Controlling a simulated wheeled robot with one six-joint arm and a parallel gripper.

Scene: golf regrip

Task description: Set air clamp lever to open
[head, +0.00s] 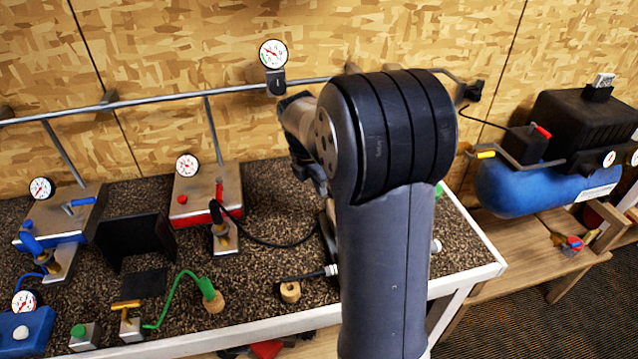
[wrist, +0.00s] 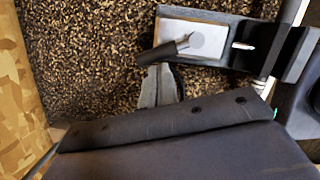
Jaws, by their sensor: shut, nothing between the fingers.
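In the wrist view, a device that looks like the air clamp has a pale metal plate (wrist: 205,38) on a dark base. A lever with a black grip (wrist: 160,53) and a short metal stem extends left from the plate. My gripper (wrist: 158,68) shows as grey fingers, shut and empty, with the tips right beside the lever's black grip. I cannot tell whether they touch it. In the head view, my arm hides the gripper and most of this device.
The speckled bench (head: 265,185) holds a red gauge unit (head: 192,205), a blue gauge unit (head: 60,225) and a green hose (head: 170,295). A pipe (head: 150,95) runs along the wall behind. A blue compressor tank (head: 530,190) stands at the right.

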